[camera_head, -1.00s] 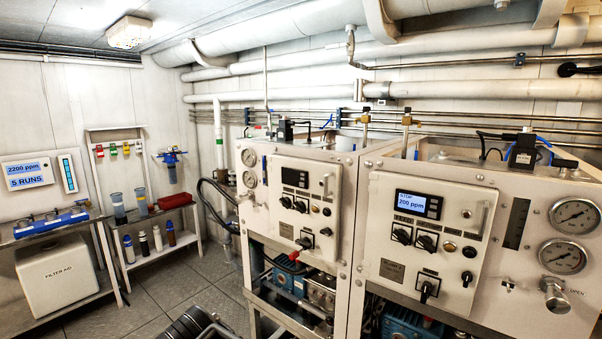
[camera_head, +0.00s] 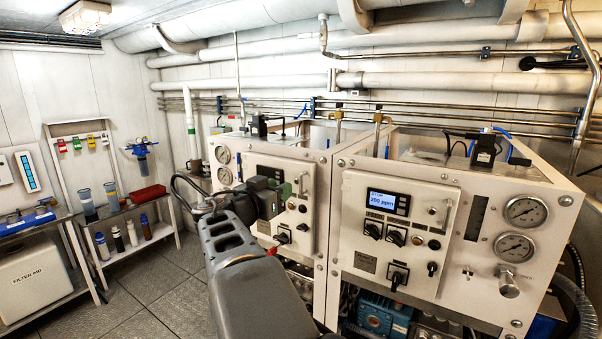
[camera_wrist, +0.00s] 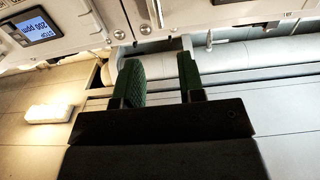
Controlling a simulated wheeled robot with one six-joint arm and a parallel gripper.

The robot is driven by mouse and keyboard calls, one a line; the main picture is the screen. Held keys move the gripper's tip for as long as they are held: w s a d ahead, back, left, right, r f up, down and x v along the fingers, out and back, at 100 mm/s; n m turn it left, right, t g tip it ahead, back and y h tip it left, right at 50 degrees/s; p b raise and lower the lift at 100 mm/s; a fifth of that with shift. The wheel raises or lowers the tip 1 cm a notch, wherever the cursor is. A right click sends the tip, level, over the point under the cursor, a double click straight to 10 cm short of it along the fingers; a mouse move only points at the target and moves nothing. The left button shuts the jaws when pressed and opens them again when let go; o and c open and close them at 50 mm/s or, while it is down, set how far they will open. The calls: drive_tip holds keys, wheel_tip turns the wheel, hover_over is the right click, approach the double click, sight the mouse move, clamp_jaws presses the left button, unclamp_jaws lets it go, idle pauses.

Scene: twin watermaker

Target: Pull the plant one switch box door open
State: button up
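Two switch box doors face me, both looking closed: a left one (camera_head: 306,225) and a right one (camera_head: 418,270). I cannot tell which is plant one. The left door has an upright handle (camera_head: 301,182); the right door has an upright handle (camera_head: 446,213) and a lit display (camera_head: 388,201) reading 200 ppm. My gripper (camera_head: 284,194) is in front of the left door, close to its handle, and hides part of that door. In the wrist view its green-padded fingers (camera_wrist: 161,78) are apart, with nothing between them. A display (camera_wrist: 40,28) shows upside down there.
Pressure gauges (camera_head: 525,211) sit right of the right door. Pipes (camera_head: 450,80) run along the wall behind. A shelf with bottles and a red tray (camera_head: 148,195) stands at the left. Floor (camera_head: 150,300) is free at lower left.

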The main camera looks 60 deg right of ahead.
sight(300, 177)
drive_tip(key=d+p, duration=0.4)
drive_tip(key=d, duration=0.6)
drive_tip(key=shift+d, duration=0.25)
clamp_jaws()
